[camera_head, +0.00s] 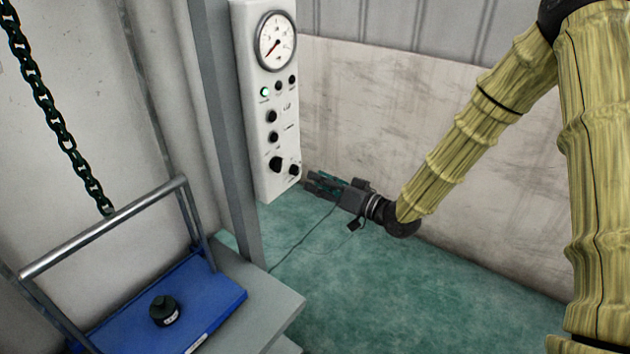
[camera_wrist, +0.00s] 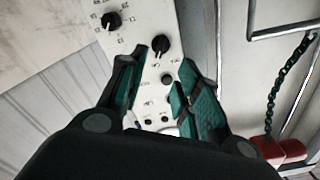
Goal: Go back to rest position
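My gripper (camera_head: 322,187) is just right of the lower end of the white control panel (camera_head: 262,165) in the head view. Its fingers point left toward the panel. In the wrist view my gripper (camera_wrist: 158,72) has its two green-padded fingers spread apart. The panel (camera_wrist: 140,25), with its black knobs, shows between and beyond them, and nothing is held. I cannot tell the exact distance between fingertips and panel. A rest position is not marked in either view.
A blue platform (camera_head: 215,290) with a metal rail (camera_head: 105,225) carries a dark weight (camera_head: 164,311) at lower left. A chain (camera_head: 55,120) hangs above it. A grey post (camera_head: 222,120) stands beside the panel. The green floor (camera_head: 400,300) is open below my arm.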

